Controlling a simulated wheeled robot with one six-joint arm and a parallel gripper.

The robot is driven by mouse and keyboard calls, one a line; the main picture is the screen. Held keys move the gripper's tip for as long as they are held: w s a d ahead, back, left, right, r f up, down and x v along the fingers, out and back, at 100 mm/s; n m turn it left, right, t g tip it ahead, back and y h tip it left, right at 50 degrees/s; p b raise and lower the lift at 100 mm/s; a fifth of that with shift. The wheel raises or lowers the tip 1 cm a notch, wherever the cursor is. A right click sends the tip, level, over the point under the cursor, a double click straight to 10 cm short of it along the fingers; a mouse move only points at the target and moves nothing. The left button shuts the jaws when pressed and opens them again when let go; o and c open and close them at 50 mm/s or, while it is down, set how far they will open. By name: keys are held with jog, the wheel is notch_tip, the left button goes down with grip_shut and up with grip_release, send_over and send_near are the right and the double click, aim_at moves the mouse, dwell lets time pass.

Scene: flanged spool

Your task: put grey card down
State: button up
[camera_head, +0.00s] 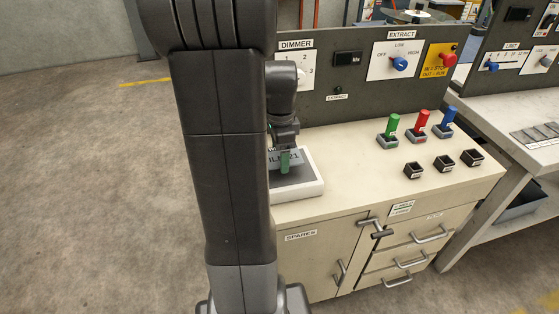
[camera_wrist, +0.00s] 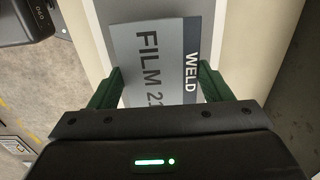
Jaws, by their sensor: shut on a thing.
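The grey card (camera_wrist: 150,55) is marked "FILM" and has a dark blue band reading "WELD" along one edge in the wrist view. My gripper (camera_wrist: 160,88) has its two green fingers on either side of the card and is shut on it. In the head view, the card (camera_head: 294,158) shows at the gripper (camera_head: 284,162), over a white-rimmed tray or pad (camera_head: 312,188) at the left end of the bench. I cannot tell whether the card touches the surface under it. My arm hides part of that area.
The bench top (camera_head: 350,150) is clear in the middle. Green (camera_head: 390,126), red (camera_head: 420,124) and blue (camera_head: 446,120) handled pieces stand at the right, behind small black open boxes (camera_head: 413,170). A control panel (camera_head: 350,100) rises at the back.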

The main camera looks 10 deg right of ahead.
aim_at(279, 159)
notch_tip(279, 159, down, 3)
jog(key=shift+r, duration=0.1)
jog(key=shift+s+a+f+b, duration=0.15)
jog(key=shift+s+f+b, duration=0.1)
jog(key=shift+f+b, duration=0.35)
jog(key=o, duration=1)
jog(key=shift+f, duration=0.2)
jog(key=r, duration=0.4)
jog(key=r+p, duration=0.1)
jog(key=r, duration=0.4)
jog(key=r+p, duration=0.1)
jog(key=r, duration=0.3)
jog(key=shift+w+r, duration=0.25)
jog(key=shift+r, duration=0.1)
jog(key=shift+o, duration=0.2)
